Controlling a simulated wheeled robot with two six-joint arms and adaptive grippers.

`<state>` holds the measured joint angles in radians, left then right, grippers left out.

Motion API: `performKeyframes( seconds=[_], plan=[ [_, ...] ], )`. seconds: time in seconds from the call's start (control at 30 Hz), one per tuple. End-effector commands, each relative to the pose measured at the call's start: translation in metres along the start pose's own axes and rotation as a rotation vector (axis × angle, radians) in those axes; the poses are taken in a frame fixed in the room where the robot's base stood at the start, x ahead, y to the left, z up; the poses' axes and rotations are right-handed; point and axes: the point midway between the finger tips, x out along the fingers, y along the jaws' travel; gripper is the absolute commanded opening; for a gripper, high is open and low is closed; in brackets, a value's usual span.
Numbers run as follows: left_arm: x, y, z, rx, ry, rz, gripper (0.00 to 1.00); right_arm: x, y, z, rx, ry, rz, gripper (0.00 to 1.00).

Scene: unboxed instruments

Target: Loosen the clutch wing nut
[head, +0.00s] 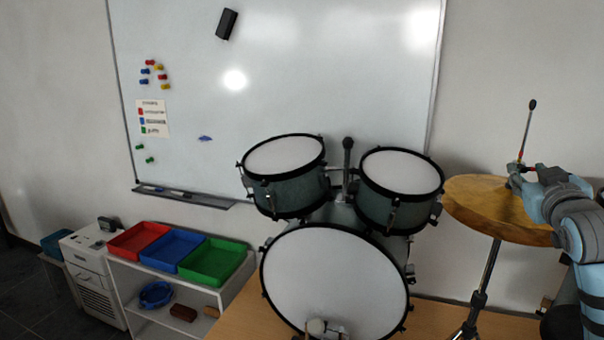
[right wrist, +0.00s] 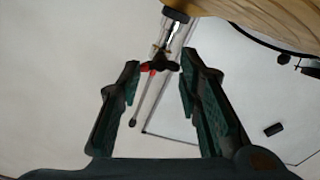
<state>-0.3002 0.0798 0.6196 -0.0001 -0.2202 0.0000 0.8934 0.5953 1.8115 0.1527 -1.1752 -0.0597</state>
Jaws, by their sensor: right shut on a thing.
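The cymbal (head: 485,204) sits on a stand at the right of the head view, with a thin upright rod (head: 528,130) rising above it. My right gripper (head: 522,172) is at the base of that rod, just above the cymbal. In the right wrist view, the dark clutch wing nut (right wrist: 158,66) lies between the two fingers of my right gripper (right wrist: 159,68), with a bit of red beside it. The right gripper is shut on the wing nut; finger contact is hard to see. My left gripper is not in view.
A drum kit with a large bass drum (head: 335,278) and two toms (head: 285,158) stands left of the cymbal. A white shelf (head: 130,283) with red, blue and green trays is at the lower left. A whiteboard (head: 300,75) covers the wall behind.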

Motion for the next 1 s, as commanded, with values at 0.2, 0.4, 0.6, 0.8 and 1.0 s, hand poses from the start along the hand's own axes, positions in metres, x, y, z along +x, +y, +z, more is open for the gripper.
performKeyframes(
  seconds=[0.2, 0.4, 0.6, 0.8, 1.0],
  plan=[
    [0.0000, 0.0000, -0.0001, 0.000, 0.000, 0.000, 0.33, 0.0000, 0.0002, -0.0002, -0.126, 0.000, 0.001, 0.07],
    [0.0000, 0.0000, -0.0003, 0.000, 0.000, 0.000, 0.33, 0.0000, 0.0002, -0.0001, -0.268, 0.000, 0.001, 0.07],
    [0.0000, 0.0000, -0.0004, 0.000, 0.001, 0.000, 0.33, 0.0000, -0.0001, -0.0001, -0.547, 0.000, 0.002, 0.07],
    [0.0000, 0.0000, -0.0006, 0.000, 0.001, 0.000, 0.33, 0.0000, 0.0000, -0.0001, -0.560, 0.000, 0.002, 0.07],
    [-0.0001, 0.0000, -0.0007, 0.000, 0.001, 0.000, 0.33, 0.0000, -0.0002, 0.0002, -0.904, 0.000, 0.002, 0.34]
  ],
)
